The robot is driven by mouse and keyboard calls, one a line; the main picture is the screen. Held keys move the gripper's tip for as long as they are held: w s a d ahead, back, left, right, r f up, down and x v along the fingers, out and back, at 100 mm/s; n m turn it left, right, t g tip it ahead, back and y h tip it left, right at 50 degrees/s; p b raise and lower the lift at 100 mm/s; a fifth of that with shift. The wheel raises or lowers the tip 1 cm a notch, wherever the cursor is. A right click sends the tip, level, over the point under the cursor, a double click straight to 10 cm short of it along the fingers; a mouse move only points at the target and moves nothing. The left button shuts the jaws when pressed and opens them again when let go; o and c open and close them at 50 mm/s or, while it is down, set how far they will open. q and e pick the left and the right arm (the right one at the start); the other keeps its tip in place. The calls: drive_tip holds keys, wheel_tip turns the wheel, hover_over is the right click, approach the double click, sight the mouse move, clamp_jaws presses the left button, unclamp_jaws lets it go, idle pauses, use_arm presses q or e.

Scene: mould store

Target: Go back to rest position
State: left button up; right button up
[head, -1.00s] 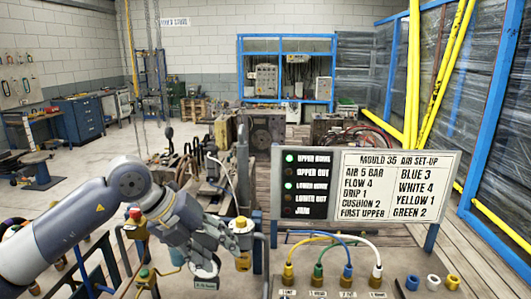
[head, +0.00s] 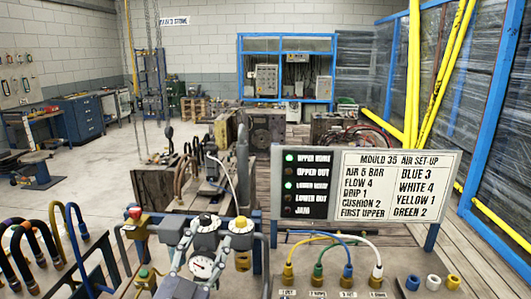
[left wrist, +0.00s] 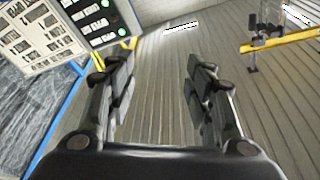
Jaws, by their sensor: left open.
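My right gripper is in neither view.
The set-up board (head: 365,187) stands at centre right; its upper home and lower home lamps are green. Coloured air hoses (head: 322,238) plug in below it. Regulator knobs (head: 241,224) and a gauge (head: 201,266) are near my left gripper. Dark hoses (head: 30,240) hang at left.

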use_arm(q)
drive_tip(key=s+a+f+n+g+y, duration=0.1)
drive_tip(key=s+a+f+g, duration=0.1)
drive_tip(key=f, duration=0.5)
drive_tip(key=s+a+f+n+g+y, duration=0.2)
drive_tip(key=s+a+f+g, duration=0.1)
drive_tip(key=f, duration=0.4)
drive_tip(key=s+a+f+n+g+y, duration=0.2)
drive_tip(key=s+a+f+g, duration=0.1)
drive_tip(key=s+f, duration=0.3)
wheel_tip(320, 180, down, 2)
drive_tip(key=shift+f+g, duration=0.1)
drive_tip(key=shift+g, duration=0.5)
drive_tip(key=s+f+g, duration=0.4)
drive_tip(key=s+f, duration=0.1)
drive_tip(key=s, duration=0.4)
drive_tip(key=s+f+g, duration=0.4)
drive_tip(key=s+f, duration=0.1)
drive_tip(key=s, duration=0.4)
wheel_tip(320, 180, down, 26)
drive_tip(key=s+g, duration=0.1)
drive_tip(key=s, duration=0.1)
drive_tip(key=s+a+f+g, duration=0.1)
drive_tip(key=s+a+f, duration=0.2)
drive_tip(key=s+f, duration=1.3)
drive_tip(key=shift+s+a+h, duration=0.15)
drive_tip(key=shift+s+h, duration=0.15)
